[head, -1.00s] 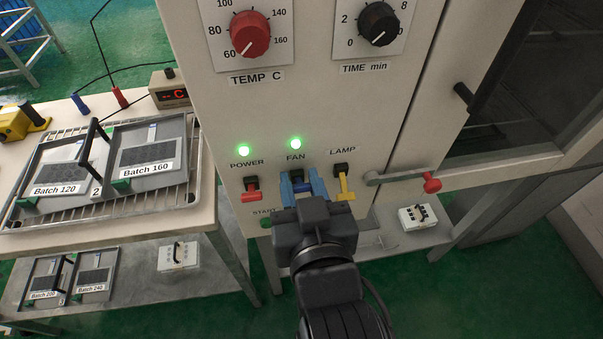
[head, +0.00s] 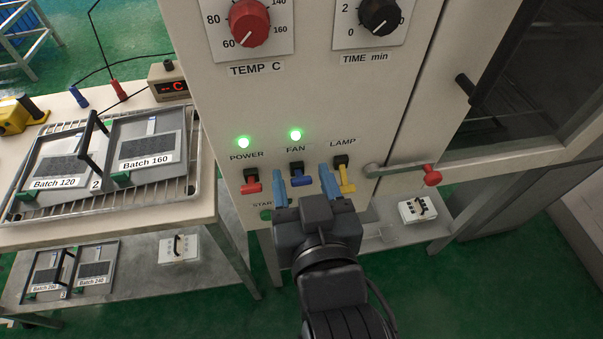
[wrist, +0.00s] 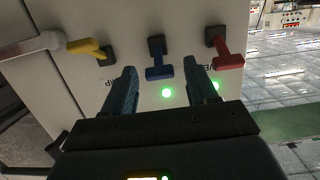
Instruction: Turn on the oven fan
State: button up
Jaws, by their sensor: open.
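The oven's front panel (head: 225,110) carries three toggles in a row. The blue FAN toggle (head: 297,178) points downward, and the green light (head: 296,135) above its label is lit. It also shows in the wrist view (wrist: 159,68), between my fingers and ahead of them. The red POWER toggle (head: 251,184) is to its left, also with a lit green light (head: 243,142). The yellow LAMP toggle (head: 346,180) is to its right. My gripper (head: 304,186) is open and empty, its two blue fingers either side of the fan toggle, apart from it in the wrist view.
A door handle with a red knob (head: 432,175) juts out right of the toggles. A green START button (head: 266,214) is below POWER. The red TEMP dial (head: 249,24) and black TIME dial (head: 380,17) are above. A table with batch trays (head: 150,150) stands left.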

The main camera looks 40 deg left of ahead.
jog(key=v, duration=0.6)
jog(key=shift+s+d+b, duration=0.15)
jog(key=shift+d+b, duration=0.05)
jog(key=shift+b, duration=0.2)
jog(key=s+d+f+m+t+h, duration=0.2)
jog(key=d+f+m+h, duration=0.1)
jog(key=d, duration=0.7)
jog(key=s+d+f+m+t+h, duration=0.2)
jog(key=d+f+h, duration=0.15)
jog(key=d, duration=0.75)
jog(key=s+d+r+m+h, duration=0.2)
jog(key=s+d+m+h, duration=0.3)
jog(key=s+d, duration=0.8)
jog(key=shift+s+r+t+h, duration=0.15)
jog(key=shift+s+t+h, duration=0.15)
jog(key=shift+s+h, duration=0.1)
